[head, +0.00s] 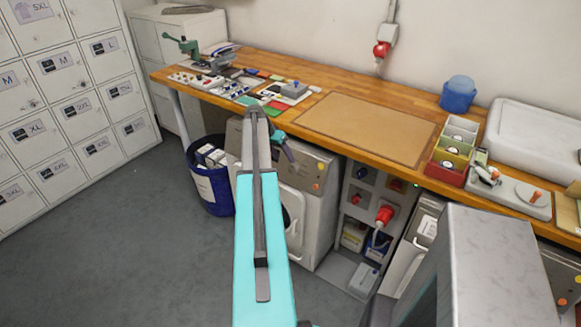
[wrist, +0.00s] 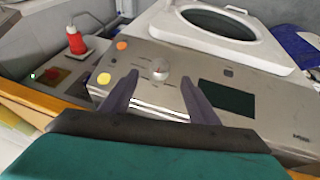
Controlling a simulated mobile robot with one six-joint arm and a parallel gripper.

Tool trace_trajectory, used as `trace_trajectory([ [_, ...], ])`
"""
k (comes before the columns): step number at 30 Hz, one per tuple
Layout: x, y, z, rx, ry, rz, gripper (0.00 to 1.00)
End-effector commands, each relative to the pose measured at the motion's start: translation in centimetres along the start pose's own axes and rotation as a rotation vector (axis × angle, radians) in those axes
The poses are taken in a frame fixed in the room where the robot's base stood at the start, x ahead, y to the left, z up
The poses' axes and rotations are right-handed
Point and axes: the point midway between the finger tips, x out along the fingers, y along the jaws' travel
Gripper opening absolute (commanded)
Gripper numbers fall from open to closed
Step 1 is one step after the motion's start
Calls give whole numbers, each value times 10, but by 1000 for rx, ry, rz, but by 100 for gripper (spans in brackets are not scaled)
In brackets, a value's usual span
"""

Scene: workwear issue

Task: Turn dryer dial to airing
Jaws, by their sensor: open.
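The dryer (head: 312,208) is a light grey machine under the wooden bench, with a round door on its front. My gripper (wrist: 158,77) is open. Its two dark fingers point at the panel, one on either side of the dial in the picture, and no contact is visible. In the head view, my gripper (head: 290,153) is at the dryer's upper front, and the dial cannot be made out there. The marking text is too small to read.
Beside the dial are an orange button (wrist: 122,45), a yellow button (wrist: 104,79) and a dark display (wrist: 227,97). The bench edge (head: 345,147) overhangs the dryer. A blue bin (head: 218,190) stands left, and a socket cabinet with a red plug (head: 384,215) stands right.

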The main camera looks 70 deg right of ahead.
Motion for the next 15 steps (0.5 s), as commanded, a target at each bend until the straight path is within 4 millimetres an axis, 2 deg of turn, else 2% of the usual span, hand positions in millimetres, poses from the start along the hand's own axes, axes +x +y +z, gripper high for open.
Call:
trace_trajectory([
  [15,64,0,-1,0,-1,0,55],
])
